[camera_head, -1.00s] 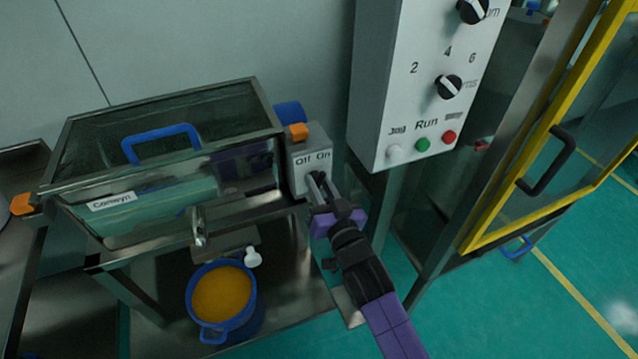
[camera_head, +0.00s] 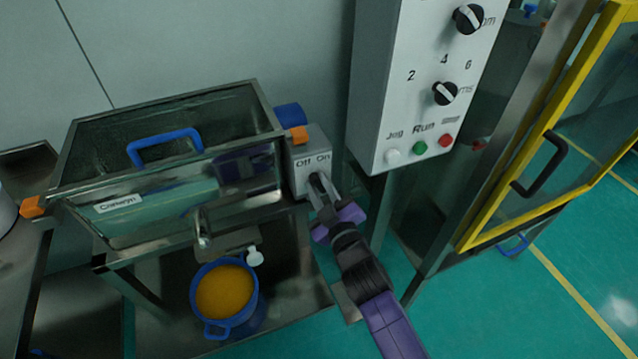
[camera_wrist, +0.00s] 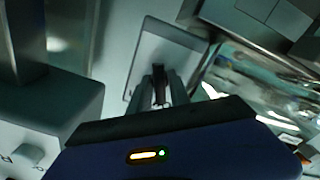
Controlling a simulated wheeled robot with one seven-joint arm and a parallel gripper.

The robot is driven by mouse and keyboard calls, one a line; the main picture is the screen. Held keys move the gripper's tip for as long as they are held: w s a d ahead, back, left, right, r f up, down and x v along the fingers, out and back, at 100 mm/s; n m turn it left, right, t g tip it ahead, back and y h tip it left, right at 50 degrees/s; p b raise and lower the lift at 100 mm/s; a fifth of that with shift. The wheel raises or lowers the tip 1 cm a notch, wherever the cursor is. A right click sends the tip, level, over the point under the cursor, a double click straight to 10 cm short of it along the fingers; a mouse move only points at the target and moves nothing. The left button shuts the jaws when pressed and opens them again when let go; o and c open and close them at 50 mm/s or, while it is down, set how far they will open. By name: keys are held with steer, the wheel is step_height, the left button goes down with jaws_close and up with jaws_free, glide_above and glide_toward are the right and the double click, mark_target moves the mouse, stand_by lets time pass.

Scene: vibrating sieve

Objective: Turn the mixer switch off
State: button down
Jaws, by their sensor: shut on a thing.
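The mixer (camera_head: 170,190) is a glass and steel box with a blue lid handle, at the left in the head view. The grey switch box (camera_head: 300,150), marked Off and On, is fixed at its right end. My gripper (camera_head: 318,184) is at the front of this box, below the labels. In the wrist view, its two fingers (camera_wrist: 158,92) are shut on the dark switch knob (camera_wrist: 158,76). The fingers mostly hide the knob in the head view, so I cannot tell clearly whether it points to Off or On.
A white control panel (camera_head: 425,85) with dials and Jog, Run and Stop buttons hangs close to the right of my gripper. A yellow-framed door (camera_head: 590,50) is further right. A blue pot (camera_head: 224,295) of orange contents stands below the mixer spout.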

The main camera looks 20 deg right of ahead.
steer(key=shift+n, duration=0.6)
steer(key=c, duration=1.2)
jaws_free()
steer(key=shift+s, duration=0.1)
steer(key=s, duration=0.7)
steer(key=shift+s+b, duration=0.3)
steer(key=shift+b, duration=0.15)
steer(key=shift+f, duration=0.1)
